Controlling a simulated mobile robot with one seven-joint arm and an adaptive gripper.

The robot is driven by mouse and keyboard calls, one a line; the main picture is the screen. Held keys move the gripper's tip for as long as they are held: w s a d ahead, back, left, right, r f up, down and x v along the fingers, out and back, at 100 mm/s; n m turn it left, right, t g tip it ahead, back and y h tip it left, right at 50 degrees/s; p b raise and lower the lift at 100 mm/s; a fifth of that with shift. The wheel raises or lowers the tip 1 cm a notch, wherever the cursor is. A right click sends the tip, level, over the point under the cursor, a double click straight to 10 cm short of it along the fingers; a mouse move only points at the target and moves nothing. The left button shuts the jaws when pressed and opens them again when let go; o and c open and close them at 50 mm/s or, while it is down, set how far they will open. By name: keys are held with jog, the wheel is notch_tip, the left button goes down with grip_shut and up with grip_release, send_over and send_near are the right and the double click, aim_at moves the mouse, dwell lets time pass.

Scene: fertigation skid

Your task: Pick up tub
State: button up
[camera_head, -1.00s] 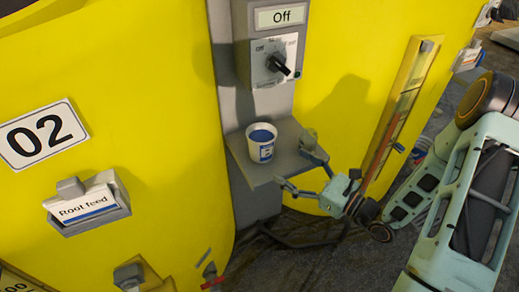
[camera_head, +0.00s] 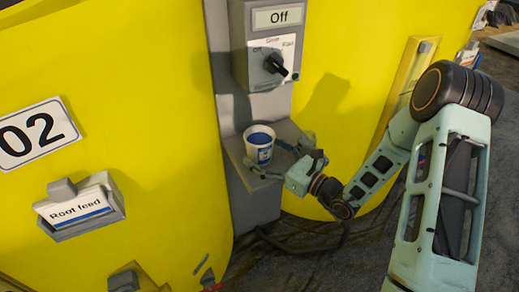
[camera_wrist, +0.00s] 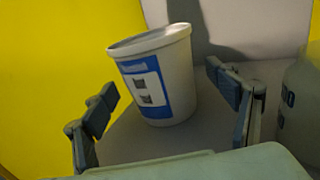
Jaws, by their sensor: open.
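My gripper (camera_head: 270,160) is open and empty, and comes at the tub from the front right in the head view. I see no finger pressing on the tub.
A grey switch box (camera_head: 268,45) marked Off, with a black knob, is above the shelf. Yellow tanks (camera_head: 150,120) stand on both sides. A Root feed label holder (camera_head: 80,207) is at left. A pale rounded object (camera_wrist: 300,105) shows at the wrist view's right edge.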

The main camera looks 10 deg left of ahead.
jog(key=c, duration=1.5)
jog(key=shift+c, duration=0.5)
jog(key=shift+r, duration=0.15)
